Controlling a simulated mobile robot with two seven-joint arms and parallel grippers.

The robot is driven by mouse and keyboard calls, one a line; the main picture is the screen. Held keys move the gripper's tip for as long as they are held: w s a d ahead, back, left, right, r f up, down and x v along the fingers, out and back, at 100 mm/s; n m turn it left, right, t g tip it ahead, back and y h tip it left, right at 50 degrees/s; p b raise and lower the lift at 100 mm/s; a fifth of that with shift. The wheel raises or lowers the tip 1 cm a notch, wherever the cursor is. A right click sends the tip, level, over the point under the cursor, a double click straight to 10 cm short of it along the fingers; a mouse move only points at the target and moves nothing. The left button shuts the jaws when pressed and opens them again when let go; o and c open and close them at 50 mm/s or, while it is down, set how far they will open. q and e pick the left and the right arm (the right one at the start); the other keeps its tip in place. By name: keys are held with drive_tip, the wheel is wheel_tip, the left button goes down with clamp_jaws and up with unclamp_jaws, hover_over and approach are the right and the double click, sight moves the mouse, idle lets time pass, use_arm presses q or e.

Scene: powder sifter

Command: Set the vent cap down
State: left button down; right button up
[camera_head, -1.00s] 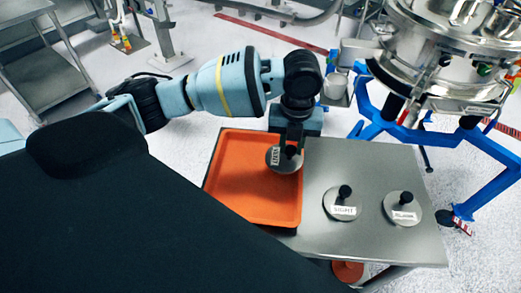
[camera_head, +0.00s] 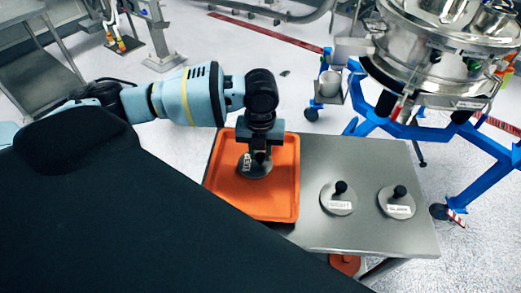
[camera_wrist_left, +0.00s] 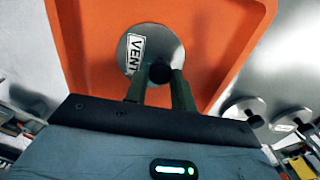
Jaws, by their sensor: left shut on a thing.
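The vent cap (camera_head: 255,170) is a grey metal disc with a black knob and a white VENT label. My left gripper (camera_head: 261,152) is shut on its knob. The cap is over the orange tray (camera_head: 227,195), within its rim; I cannot tell whether it touches the floor of the tray. In the left wrist view the vent cap (camera_wrist_left: 135,72) lies ahead of the left gripper (camera_wrist_left: 160,78), with orange tray (camera_wrist_left: 90,35) around it. My right gripper is not in view.
Two similar caps, a SIGHT-labelled cap (camera_head: 337,207) and another labelled cap (camera_head: 396,209), sit on the grey metal table (camera_head: 350,160) right of the tray. The steel sifter (camera_head: 425,60) stands behind on a blue frame. The tray's front part is clear.

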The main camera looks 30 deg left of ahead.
sight(261, 156)
use_arm(q)
drive_tip(key=c, duration=1.2)
unclamp_jaws()
drive_tip(key=shift+o, duration=0.2)
wheel_tip(261, 156, up, 12)
drive_tip(key=shift+p, duration=0.45)
